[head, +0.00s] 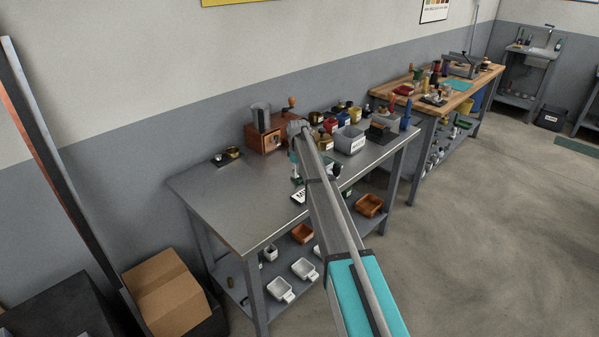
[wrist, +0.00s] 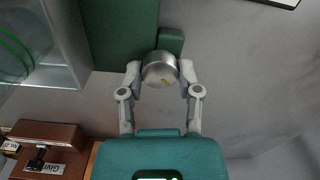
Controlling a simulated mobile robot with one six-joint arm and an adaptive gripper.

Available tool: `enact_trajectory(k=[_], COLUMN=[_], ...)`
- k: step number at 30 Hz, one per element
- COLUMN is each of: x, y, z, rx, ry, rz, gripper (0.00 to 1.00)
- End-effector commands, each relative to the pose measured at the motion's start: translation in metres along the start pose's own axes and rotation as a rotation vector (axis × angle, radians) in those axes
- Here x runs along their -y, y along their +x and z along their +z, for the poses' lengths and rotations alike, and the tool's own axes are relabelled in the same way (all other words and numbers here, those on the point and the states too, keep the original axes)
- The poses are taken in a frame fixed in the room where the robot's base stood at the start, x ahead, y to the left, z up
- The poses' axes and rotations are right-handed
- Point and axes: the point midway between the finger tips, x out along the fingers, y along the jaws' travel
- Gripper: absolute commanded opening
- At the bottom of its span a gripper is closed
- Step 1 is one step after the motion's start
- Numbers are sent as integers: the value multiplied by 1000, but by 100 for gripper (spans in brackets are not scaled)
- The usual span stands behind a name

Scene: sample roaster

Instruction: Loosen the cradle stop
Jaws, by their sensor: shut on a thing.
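In the wrist view, a round silver knob (wrist: 160,71) sits against a dark green part (wrist: 126,30), with a small green block (wrist: 171,41) beside it. A small yellowish mark shows on the knob's face. My gripper (wrist: 160,76) has one finger on each side of the knob and is shut on it. Which part is the cradle stop is not labelled; the knob is the one in my grip. In the head view my own arm crosses the steel table (head: 222,205) and hides most of the spot where the gripper works.
A wooden box with a drawer (head: 264,136) stands at the table's back; it also shows in the wrist view (wrist: 45,147). A grey bin (head: 349,141) and several coloured jars stand to the right. The table's front left is clear. A cardboard box (head: 163,293) stands on the left.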

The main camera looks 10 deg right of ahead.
Motion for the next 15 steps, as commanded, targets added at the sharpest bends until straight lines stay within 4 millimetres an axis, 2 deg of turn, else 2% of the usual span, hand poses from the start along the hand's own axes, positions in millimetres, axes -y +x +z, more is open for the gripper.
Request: enact_trajectory(k=[6, 15], x=[-2, -3], y=[0, 0], z=[-1, -1], rx=[-2, -2], ry=[-129, -198], rz=[4, 5], gripper=[0, 0])
